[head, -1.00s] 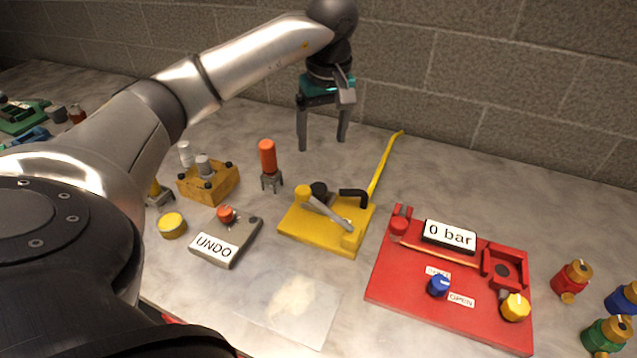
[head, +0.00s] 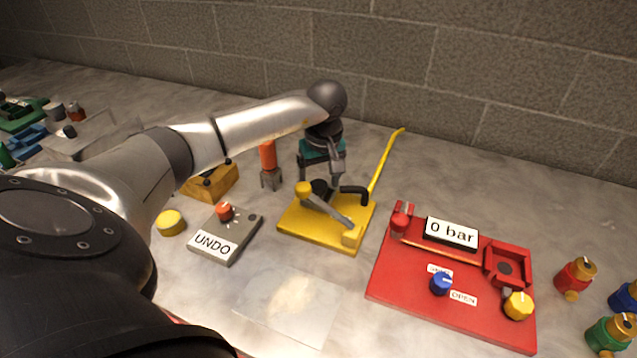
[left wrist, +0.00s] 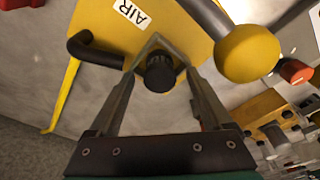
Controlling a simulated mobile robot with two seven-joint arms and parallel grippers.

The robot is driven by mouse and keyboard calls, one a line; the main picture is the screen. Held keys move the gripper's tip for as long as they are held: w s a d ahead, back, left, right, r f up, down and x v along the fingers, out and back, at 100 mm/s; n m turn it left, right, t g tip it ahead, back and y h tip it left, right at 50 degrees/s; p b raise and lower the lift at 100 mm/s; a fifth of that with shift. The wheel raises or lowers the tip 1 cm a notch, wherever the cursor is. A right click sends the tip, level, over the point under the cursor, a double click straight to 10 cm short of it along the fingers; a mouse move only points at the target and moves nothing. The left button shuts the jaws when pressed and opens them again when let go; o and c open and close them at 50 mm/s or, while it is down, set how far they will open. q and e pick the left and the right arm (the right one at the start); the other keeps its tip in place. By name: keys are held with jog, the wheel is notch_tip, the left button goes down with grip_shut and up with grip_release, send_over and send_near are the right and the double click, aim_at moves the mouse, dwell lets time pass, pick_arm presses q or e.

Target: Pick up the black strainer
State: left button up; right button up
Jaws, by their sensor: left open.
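The black strainer (head: 320,187) is a small dark ribbed round piece at the back of the yellow board (head: 298,227). It also shows in the left wrist view (left wrist: 160,73), between my fingers. My left gripper (head: 321,180) is open and low over the back of the board, with one finger on each side of the strainer. I cannot tell whether either finger touches it. My right gripper is not in view.
A black elbow pipe (head: 353,191) and a yellow-knobbed lever (head: 325,209) stand close to the strainer. An orange cylinder (head: 268,156) stands left of my gripper. The red panel (head: 450,304) is to the right, and the UNDO box (head: 240,234) is to the left.

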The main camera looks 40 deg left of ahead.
pick_arm(q)
jog(key=shift+f, duration=0.4)
jog(key=shift+r, duration=0.1)
grip_shut()
dwell(0.3)
